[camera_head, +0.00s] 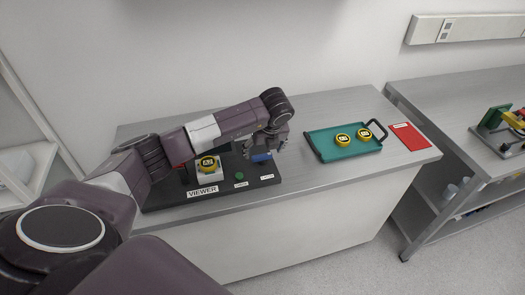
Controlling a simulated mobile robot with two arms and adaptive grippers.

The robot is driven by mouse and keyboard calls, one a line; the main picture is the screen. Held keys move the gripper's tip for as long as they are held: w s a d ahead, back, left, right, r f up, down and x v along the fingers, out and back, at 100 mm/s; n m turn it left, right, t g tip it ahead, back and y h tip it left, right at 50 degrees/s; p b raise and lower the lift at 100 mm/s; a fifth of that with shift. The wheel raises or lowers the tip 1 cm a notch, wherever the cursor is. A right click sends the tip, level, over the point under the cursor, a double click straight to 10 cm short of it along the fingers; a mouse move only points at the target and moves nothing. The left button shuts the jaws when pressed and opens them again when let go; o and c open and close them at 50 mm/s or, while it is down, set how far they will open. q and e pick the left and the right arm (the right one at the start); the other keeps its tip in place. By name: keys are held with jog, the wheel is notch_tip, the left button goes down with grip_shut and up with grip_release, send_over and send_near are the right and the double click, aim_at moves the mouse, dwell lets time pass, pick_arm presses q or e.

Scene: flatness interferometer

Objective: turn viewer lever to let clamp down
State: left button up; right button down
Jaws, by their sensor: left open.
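The black viewer base (225,197) stands at the left of the metal bench, with a "VIEWER" label on its front edge. A yellow and black round piece (207,164) sits on a white block (208,178) on it. A small green button (239,176) is to the right of the block. A blue part (261,158), perhaps the lever, shows at the right of the base. My left gripper (267,151) is open and points down at the blue part; I cannot tell whether they touch. My left arm hides the back of the viewer and any clamp. My right gripper is out of view.
A green tray (321,147) with black handles holds two yellow and black round pieces (343,139). A red card (409,136) lies to its right. The bench (310,107) is clear behind the tray. Another table stands at the right, beyond a gap.

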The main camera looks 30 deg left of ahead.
aim_at(262, 155)
pick_arm(q)
jog(key=shift+p+x, duration=0.35)
jog(key=shift+x, duration=1.2)
jog(key=shift+c, duration=0.5)
jog(key=c, duration=1.1)
jog(key=shift+o, duration=0.2)
jog(key=shift+f, duration=0.1)
